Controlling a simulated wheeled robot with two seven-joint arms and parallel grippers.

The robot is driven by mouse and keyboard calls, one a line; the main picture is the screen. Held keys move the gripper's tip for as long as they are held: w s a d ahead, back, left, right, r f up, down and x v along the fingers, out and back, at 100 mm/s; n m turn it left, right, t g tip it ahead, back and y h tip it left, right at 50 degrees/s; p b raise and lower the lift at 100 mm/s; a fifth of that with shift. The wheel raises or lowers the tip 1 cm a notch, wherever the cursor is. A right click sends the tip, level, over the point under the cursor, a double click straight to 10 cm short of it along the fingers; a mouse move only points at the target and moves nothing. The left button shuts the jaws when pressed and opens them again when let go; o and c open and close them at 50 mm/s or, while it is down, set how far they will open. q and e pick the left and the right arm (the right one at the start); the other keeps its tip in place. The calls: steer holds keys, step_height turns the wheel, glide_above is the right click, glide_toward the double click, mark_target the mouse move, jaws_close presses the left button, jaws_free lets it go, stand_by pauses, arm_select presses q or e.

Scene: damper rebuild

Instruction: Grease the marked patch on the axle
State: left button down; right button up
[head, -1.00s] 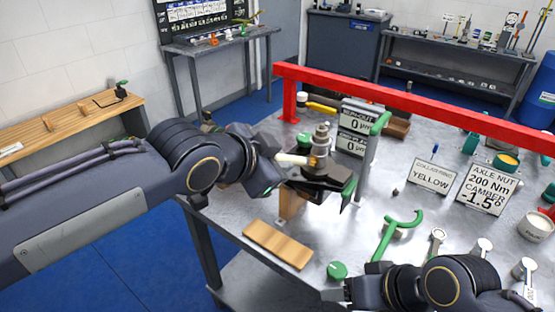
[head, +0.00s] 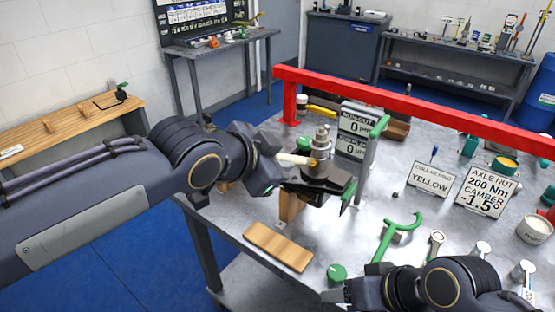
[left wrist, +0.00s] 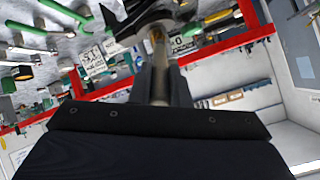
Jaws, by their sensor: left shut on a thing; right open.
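The axle (head: 321,137) is a grey metal stub standing upright on a dark bracket-like part (head: 318,181) on the bench. My left gripper (head: 279,164) is beside it on the left, shut on a pale stick-like tool (head: 296,159). The tool's far end reaches the base of the axle; I cannot tell if it touches. In the left wrist view the tool (left wrist: 160,80) points away from me toward a dark part, with a small amber spot (left wrist: 157,36) near its end. The marked patch cannot be made out clearly. My right gripper (head: 340,294) is open and empty at the front edge.
A red rail (head: 415,107) runs along the bench's back. A gauge display (head: 352,130) stands just right of the axle. A wooden block (head: 278,247), a green hooked tool (head: 392,238) and a green round piece (head: 337,272) lie in front. Sign cards (head: 430,178) stand right.

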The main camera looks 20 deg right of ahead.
arm_select(q)
steer(key=shift+s+a, duration=0.3)
steer(key=shift+a, duration=0.1)
steer(key=s+a, duration=0.1)
steer(key=a, duration=0.1)
steer(key=s+a+b, duration=0.1)
steer(key=s, duration=0.1)
steer(key=shift+a, duration=0.4)
steer(key=shift+s+a+b, duration=0.4)
steer(key=shift+s+a, duration=0.55)
steer(key=shift+a, duration=0.25)
steer(key=shift+d, duration=0.1)
